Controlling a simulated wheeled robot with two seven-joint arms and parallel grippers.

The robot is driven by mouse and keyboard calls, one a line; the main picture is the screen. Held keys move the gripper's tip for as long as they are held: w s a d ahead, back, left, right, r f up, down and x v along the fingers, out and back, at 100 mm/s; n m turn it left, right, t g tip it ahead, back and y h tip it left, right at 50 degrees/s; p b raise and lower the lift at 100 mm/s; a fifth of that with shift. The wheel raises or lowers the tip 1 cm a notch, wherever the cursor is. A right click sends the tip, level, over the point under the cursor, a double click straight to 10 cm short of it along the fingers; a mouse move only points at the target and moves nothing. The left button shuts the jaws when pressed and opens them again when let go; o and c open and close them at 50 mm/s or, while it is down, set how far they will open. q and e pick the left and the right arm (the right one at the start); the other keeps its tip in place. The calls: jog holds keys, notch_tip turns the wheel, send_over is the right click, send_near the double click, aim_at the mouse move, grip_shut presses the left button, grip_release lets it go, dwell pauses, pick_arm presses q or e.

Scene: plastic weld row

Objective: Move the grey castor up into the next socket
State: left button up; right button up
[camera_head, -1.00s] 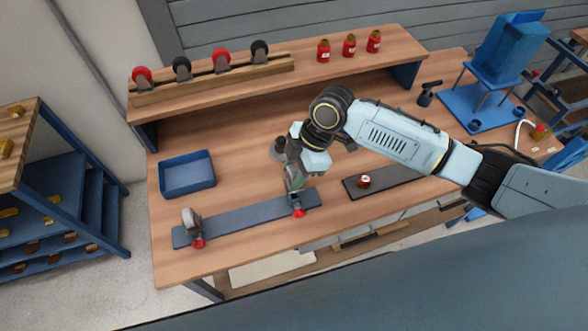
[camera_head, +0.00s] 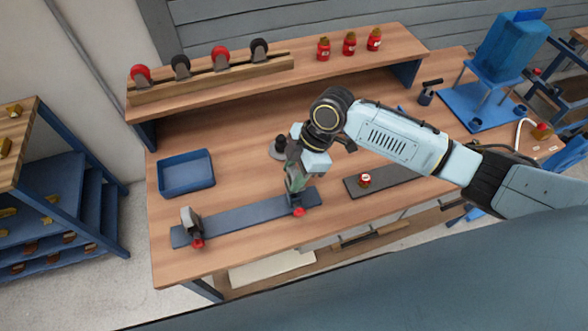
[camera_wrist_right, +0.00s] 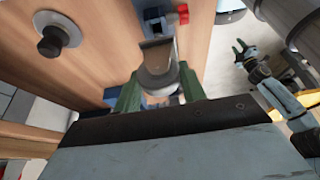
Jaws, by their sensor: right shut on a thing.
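A long blue-grey bar (camera_head: 245,219) lies near the front of the bench, with a red part at the front of each end. My right gripper (camera_head: 297,191) is low over the right end of the bar, above the red part (camera_head: 299,212) there. In the right wrist view its green fingers (camera_wrist_right: 158,92) are shut on a grey-wheeled castor (camera_wrist_right: 155,58) with a brownish plate. The castor's lower end is hidden, so I cannot tell if it is seated.
A blue tray (camera_head: 187,187) lies left. A grey disc with a black knob (camera_head: 280,145) stands just behind the gripper. Several castors (camera_head: 221,60) and red bottles (camera_head: 349,44) stand on the rear shelf.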

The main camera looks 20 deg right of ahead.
jog(key=shift+p, duration=0.35)
dwell(0.5)
jog(key=shift+f, duration=0.2)
jog(key=shift+f+b, duration=0.55)
jog(key=shift+f, duration=0.3)
jog(key=shift+r+p, duration=0.1)
jog(key=shift+p, duration=0.2)
jog(key=shift+f, duration=0.25)
dwell(0.5)
jog(key=shift+f+b, duration=0.5)
jog(key=shift+f, duration=0.2)
dwell(0.5)
jog(key=shift+f, duration=0.4)
dwell(0.8)
